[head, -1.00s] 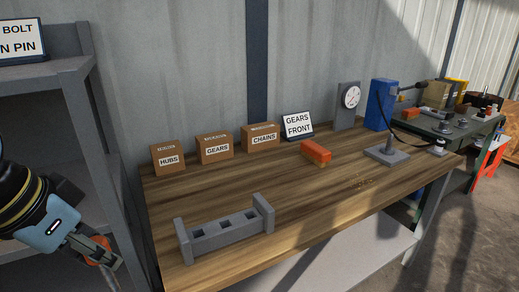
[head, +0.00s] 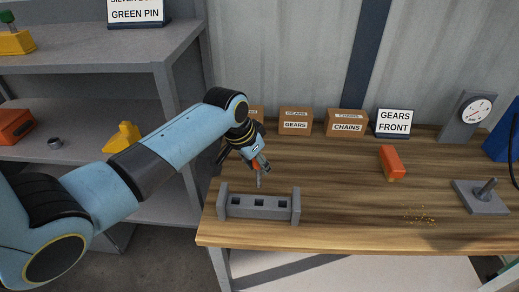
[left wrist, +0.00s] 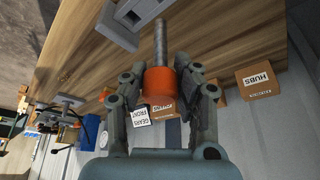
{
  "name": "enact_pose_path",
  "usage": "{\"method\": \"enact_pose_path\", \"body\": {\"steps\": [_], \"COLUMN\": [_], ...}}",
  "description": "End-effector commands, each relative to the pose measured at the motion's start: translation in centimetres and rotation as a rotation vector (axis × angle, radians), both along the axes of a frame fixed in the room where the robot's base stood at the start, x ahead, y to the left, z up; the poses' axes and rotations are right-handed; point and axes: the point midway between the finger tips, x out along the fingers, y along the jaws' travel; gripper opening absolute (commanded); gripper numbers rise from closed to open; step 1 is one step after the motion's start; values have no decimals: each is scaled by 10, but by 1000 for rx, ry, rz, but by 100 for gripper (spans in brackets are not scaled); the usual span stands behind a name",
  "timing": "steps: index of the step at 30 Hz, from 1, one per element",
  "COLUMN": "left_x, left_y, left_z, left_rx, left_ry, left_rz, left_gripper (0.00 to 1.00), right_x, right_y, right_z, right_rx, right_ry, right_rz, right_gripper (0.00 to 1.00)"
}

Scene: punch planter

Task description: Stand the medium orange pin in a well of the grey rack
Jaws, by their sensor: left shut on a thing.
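My left gripper (head: 259,165) is shut on the orange pin, just behind the grey rack. In the left wrist view the pin's orange head (left wrist: 159,84) sits between the two fingers, and its grey threaded shank (left wrist: 160,42) points away from the gripper. In the head view the shank (head: 258,181) points down above the rack's back edge, apart from the wells as far as I can tell. The grey rack (head: 258,213) stands at the bench's front left, with square wells in a row and a raised end at each side. My right gripper is out of view.
Cardboard boxes (head: 295,121) and a "GEARS FRONT" sign (head: 394,122) line the back of the wooden bench (head: 340,205). An orange block (head: 391,160) and a grey post on a base (head: 481,195) stand to the right. Grey shelving (head: 185,125) is at left.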

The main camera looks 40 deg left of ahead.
Motion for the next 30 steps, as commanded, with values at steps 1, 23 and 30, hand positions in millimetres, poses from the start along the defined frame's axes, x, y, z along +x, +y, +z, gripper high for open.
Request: {"method": "enact_pose_path", "body": {"steps": [1, 23, 30], "left_x": [0, 0, 0], "left_y": [0, -1, -1], "left_z": [0, -23, -48], "left_rx": [-1, -2, -2], "left_ry": [-1, 2, 1], "left_rz": [2, -1, -2], "left_gripper": [0, 0, 0], "right_x": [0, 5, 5], "right_y": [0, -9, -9], "right_z": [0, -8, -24], "right_rx": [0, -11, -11], "right_ry": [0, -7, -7], "right_rz": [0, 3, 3], "right_gripper": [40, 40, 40]}}
